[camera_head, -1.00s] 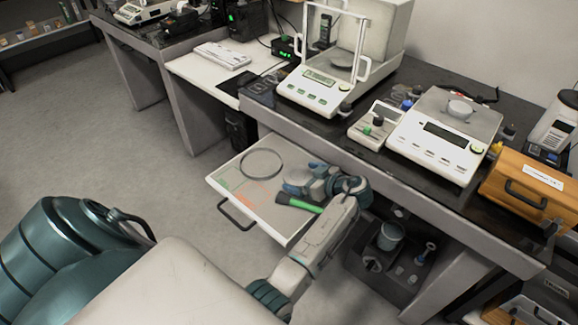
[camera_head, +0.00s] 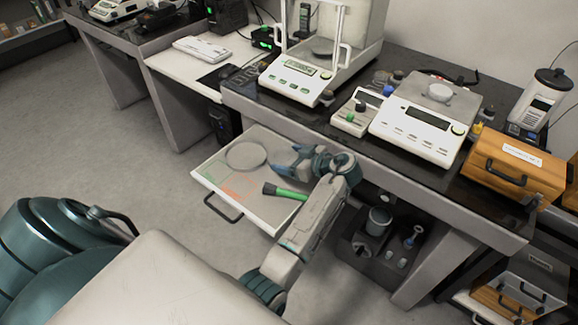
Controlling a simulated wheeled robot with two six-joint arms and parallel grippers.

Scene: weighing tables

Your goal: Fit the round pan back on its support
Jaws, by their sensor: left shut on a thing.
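A round grey disc, seemingly the round pan (camera_head: 246,155), lies flat in the pulled-out drawer (camera_head: 205,178), left of my left gripper. My left gripper (camera_head: 284,161) is over the drawer's right part, its teal fingers pointing left near the disc's right edge. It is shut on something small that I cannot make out. Whether it touches the disc I cannot tell. The open-fronted balance (camera_head: 289,81) stands on the dark table, with a small grey disc (camera_head: 322,46) inside its chamber; any support under that disc is hidden. My right gripper is not in view.
A green-handled tool (camera_head: 288,193) lies in the drawer below my gripper. A flat balance (camera_head: 418,122) bearing a small round piece, a small control box (camera_head: 352,120) and a wooden box (camera_head: 515,172) stand along the table. A dark crate (camera_head: 372,250) is underneath.

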